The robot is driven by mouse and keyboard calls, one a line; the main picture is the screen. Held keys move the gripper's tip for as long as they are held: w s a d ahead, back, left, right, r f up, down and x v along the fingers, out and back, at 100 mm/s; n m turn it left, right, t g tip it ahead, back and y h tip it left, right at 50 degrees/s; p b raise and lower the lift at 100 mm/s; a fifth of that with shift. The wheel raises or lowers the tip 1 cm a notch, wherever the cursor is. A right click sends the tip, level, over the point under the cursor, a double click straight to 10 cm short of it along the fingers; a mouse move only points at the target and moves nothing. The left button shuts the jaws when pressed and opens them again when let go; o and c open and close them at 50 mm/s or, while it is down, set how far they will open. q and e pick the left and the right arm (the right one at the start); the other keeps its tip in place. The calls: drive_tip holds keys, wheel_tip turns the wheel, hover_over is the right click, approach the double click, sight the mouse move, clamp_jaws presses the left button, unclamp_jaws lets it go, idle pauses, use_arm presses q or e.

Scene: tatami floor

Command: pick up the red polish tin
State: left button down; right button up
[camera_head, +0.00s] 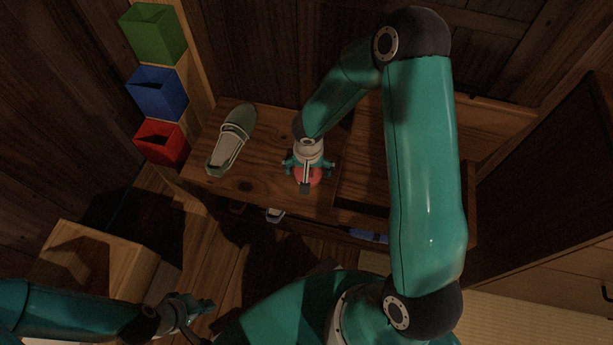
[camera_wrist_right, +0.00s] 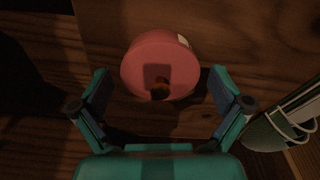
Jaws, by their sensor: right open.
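The red polish tin (camera_head: 314,177) sits on the wooden bench top, mostly hidden under my right gripper (camera_head: 305,180) in the head view. In the right wrist view the round red tin (camera_wrist_right: 160,62) lies just ahead of my right gripper (camera_wrist_right: 161,90), between the lines of its two spread fingers. A pale label patch shows on its side. A dark spot and shadow lie on its near face. The right gripper is open and holds nothing; I cannot tell if a finger touches the tin. My left gripper (camera_head: 190,312) is low at the lower left, away from the tin; its fingers are unclear.
A green and white shoe (camera_head: 232,140) lies left of the tin on the bench (camera_head: 262,125). Green (camera_head: 154,35), blue (camera_head: 158,93) and red (camera_head: 161,142) open boxes stand at the left. A wooden box (camera_head: 95,262) stands at lower left. A blue item (camera_head: 368,236) shows below the bench top.

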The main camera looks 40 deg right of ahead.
drive_tip(key=c, duration=1.1)
drive_tip(key=shift+r, duration=0.1)
drive_tip(key=shift+c, duration=0.2)
